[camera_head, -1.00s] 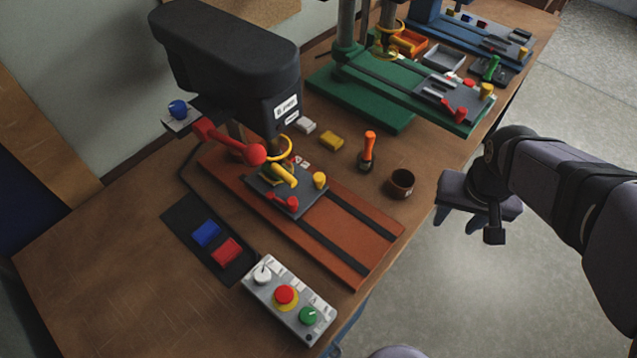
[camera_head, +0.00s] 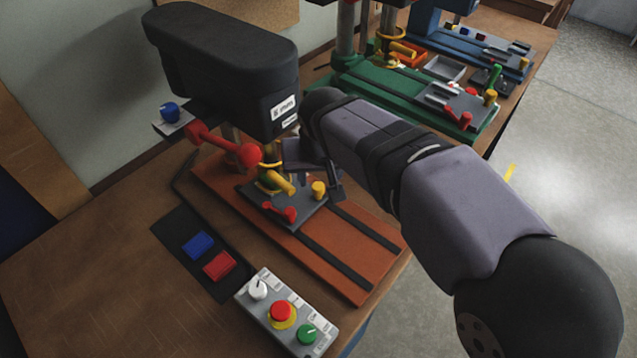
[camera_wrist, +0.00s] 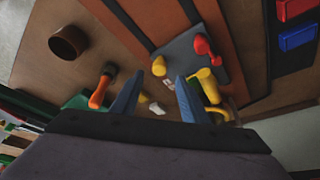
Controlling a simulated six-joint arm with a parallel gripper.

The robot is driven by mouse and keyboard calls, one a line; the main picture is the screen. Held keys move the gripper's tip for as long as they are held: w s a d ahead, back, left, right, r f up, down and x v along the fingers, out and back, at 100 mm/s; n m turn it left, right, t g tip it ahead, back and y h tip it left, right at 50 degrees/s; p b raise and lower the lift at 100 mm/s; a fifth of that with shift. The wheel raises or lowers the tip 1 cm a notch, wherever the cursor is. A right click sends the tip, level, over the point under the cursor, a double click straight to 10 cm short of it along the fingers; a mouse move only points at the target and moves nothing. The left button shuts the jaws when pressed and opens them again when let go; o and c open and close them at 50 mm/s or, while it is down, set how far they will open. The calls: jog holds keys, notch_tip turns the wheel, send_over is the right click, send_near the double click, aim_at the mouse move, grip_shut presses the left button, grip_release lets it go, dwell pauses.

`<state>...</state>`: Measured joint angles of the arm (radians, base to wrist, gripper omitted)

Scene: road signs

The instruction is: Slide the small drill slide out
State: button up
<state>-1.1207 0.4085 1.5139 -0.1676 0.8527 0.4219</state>
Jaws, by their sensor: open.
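The nearest drill press (camera_head: 225,70) has a dark head and an orange-red base. A grey slide plate (camera_head: 304,211) sits on that base, carrying a yellow knob (camera_head: 319,189), a red handle (camera_head: 283,213) and a yellow clamp lever. My gripper (camera_head: 318,175) is open above the right side of the plate. In the wrist view its blue fingers (camera_wrist: 158,80) are spread, with the yellow knob (camera_wrist: 159,66) appearing between and just beyond the tips. Nothing is held. I cannot tell the exact height gap to the knob.
A control box (camera_head: 288,312) and a dark mat (camera_head: 180,227) with blue and red blocks lie in front. The base's two dark rails are clear toward the near right.

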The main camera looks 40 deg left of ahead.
aim_at(318, 187)
jog(key=shift+p+x, duration=0.65)
jog(key=shift+x, duration=2.35)
grip_shut()
